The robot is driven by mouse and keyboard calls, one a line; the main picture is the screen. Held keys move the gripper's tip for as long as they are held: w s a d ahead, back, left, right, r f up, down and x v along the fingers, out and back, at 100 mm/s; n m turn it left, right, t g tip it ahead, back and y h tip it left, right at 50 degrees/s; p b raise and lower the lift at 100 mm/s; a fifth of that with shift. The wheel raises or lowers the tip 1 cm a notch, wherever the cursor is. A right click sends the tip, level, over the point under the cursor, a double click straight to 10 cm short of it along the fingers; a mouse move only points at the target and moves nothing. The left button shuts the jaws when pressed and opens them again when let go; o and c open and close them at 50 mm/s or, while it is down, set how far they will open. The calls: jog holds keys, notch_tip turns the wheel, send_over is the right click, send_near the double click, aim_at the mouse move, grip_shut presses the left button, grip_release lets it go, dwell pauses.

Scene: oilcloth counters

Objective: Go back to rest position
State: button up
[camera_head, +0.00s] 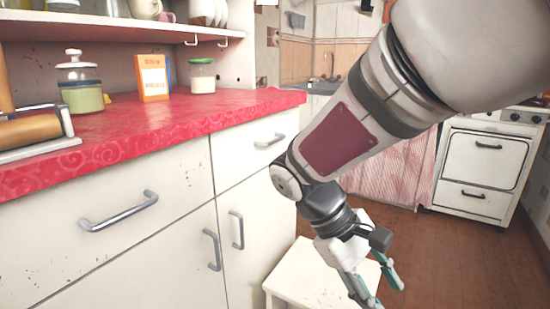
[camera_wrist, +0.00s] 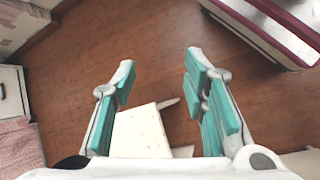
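My gripper (camera_head: 376,290) hangs low in the head view, right of the counter front and above a white stool (camera_head: 297,272). In the wrist view my gripper (camera_wrist: 160,85) has its two teal-padded fingers wide apart with nothing between them. The stool (camera_wrist: 142,132) shows below the fingers in that view. My gripper is open and empty. My arm crosses the right half of the head view and hides part of the room behind it.
A red-topped counter (camera_head: 150,122) with white drawers stands at left. On it are a green-filled jar (camera_head: 88,98), an orange box (camera_head: 152,78), a smaller jar (camera_head: 202,76) and a rolling pin (camera_head: 30,130). A white stove (camera_head: 480,170) stands back right. Wooden floor (camera_head: 425,255) is open at right.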

jog(key=s+d+r+m+t+y, duration=0.15)
jog(key=s+m+y, duration=0.25)
jog(key=s, duration=0.6)
jog(key=s+d+r+m+t+y, duration=0.1)
jog(key=s+r+m+y, duration=0.25)
jog(key=s, duration=0.65)
notch_tip(320, 180, up, 39)
jog(key=t+p, duration=0.4)
jog(key=p, duration=3.4)
jog(key=shift+r, duration=0.15)
jog(key=shift+o, duration=0.4)
jog(key=shift+a+h, duration=0.1)
jog(key=shift+h, duration=0.15)
